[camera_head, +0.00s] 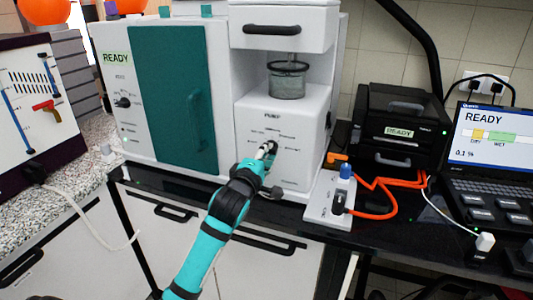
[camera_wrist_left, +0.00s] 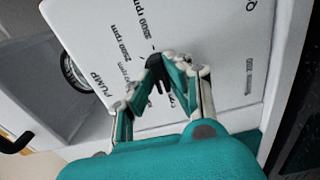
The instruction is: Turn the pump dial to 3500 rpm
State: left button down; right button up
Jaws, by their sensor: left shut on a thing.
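The pump (camera_head: 303,165) is a white unit with a printed front panel, which also shows tilted in the left wrist view (camera_wrist_left: 225,50). Its black dial (camera_head: 274,147) sits on that panel among several rpm marks. My left gripper (camera_head: 266,150) reaches up from below and is shut on the dial. In the left wrist view, the dial (camera_wrist_left: 157,76) shows dark between the two fingertips (camera_wrist_left: 163,66). The fingers partly hide the dial and some marks. I cannot tell which mark the dial points at. My right gripper is not in view.
A glass vessel (camera_head: 288,82) stands on top of the pump, under a white overhang. A socket box (camera_head: 331,198) with orange cables is close to the pump's right. A black printer-like device (camera_head: 398,125) and a laptop (camera_head: 493,150) stand further right.

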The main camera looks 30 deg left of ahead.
pick_arm(q)
jog(key=shift+f+m+p, duration=0.15)
jog(key=shift+m+p, duration=6.95)
jog(key=shift+m, duration=10.7)
jog(key=c, duration=1.3)
grip_release()
